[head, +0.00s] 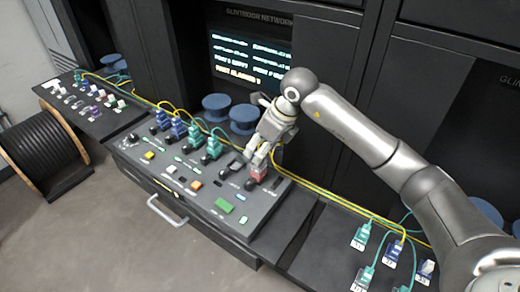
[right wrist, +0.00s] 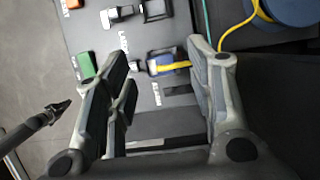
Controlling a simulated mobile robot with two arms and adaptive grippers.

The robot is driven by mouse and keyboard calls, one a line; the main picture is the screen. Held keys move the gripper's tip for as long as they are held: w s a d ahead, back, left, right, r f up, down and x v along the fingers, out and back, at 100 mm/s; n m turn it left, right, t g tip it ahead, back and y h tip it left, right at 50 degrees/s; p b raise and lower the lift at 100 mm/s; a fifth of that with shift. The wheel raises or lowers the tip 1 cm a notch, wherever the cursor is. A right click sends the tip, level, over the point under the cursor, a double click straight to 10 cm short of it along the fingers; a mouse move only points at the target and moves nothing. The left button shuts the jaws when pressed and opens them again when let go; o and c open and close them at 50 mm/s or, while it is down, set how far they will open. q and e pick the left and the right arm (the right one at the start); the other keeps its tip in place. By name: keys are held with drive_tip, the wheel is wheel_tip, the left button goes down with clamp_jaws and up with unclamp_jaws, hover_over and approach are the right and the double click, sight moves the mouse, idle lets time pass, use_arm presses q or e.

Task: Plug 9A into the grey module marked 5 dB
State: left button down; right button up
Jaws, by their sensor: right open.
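My right gripper (head: 260,160) reaches over the right end of the dark console (head: 262,218). It also shows in the right wrist view (right wrist: 162,85), open, with its fingers apart. A blue piece with a yellow cable (right wrist: 160,63) appears between the fingers; contact cannot be told. In the head view a red module (head: 257,177) is just below the fingertips. Grey and black pieces (right wrist: 121,13) stand farther along the console. The 5 dB and 9A markings are too small to read, so I cannot tell which module or plug they belong to.
Blue and teal plugs with cables stand on the console, including a teal one (head: 214,148). More plugs (head: 391,251) lie on the right panel. Blue spools (head: 243,113) and yellow cables run behind. A black cable reel (head: 45,152) stands left. The front floor is clear.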

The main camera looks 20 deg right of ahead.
drive_tip(key=v, duration=1)
drive_tip(key=shift+s+d, duration=0.1)
